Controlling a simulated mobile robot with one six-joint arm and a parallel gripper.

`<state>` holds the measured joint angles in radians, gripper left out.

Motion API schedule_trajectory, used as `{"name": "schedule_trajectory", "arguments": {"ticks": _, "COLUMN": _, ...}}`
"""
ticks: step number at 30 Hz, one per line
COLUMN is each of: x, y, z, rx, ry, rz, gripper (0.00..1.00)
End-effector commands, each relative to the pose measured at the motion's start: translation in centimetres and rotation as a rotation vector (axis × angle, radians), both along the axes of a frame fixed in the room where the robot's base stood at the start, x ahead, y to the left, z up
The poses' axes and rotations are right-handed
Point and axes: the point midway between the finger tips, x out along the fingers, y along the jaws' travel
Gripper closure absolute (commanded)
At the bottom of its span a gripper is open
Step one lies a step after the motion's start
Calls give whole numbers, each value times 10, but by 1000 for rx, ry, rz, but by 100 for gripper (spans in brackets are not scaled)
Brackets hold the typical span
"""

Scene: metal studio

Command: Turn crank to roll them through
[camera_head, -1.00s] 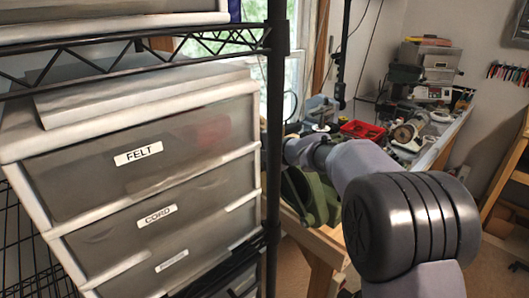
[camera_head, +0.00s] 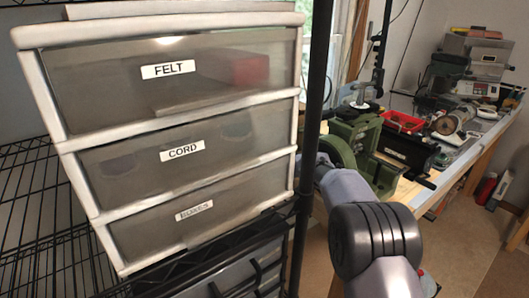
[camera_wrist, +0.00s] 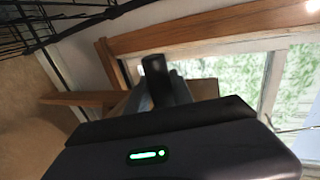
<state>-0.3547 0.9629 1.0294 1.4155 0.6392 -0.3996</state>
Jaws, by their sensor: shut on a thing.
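The rolling mill, a green machine (camera_head: 367,133), stands on the wooden bench just past my arm in the head view. A curved green part (camera_head: 338,152) is at its left side, partly hidden by my arm. My gripper (camera_wrist: 165,88) shows in the wrist view as a dark body with a green light. It is shut on a dark, rounded handle-like piece (camera_wrist: 154,66), which looks like the crank's grip. The jaws and the rest of the crank are mostly hidden. In the head view my wrist reaches the mill's left side; the gripper itself is hard to make out there.
A black wire rack (camera_head: 312,110) with a drawer unit (camera_head: 180,120) labelled FELT and CORD stands close on the left. A red tray (camera_head: 403,122) and other tools crowd the workbench (camera_head: 468,165). Open floor (camera_head: 465,255) lies at the right.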

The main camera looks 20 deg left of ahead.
Motion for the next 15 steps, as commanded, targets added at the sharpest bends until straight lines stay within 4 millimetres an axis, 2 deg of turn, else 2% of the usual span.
{"name": "schedule_trajectory", "arguments": {"ticks": 2, "x": 1, "y": -3, "z": -7, "rx": -5, "ry": 4, "rz": -4, "gripper": 100}}
{"name": "schedule_trajectory", "arguments": {"ticks": 9, "x": 3, "y": -7, "z": -76, "rx": -7, "ry": 6, "rz": -8, "gripper": 100}}
{"name": "schedule_trajectory", "arguments": {"ticks": 12, "x": 4, "y": -8, "z": -92, "rx": -4, "ry": 2, "rz": -7, "gripper": 100}}
{"name": "schedule_trajectory", "arguments": {"ticks": 15, "x": 4, "y": -9, "z": -99, "rx": -4, "ry": 1, "rz": -8, "gripper": 100}}
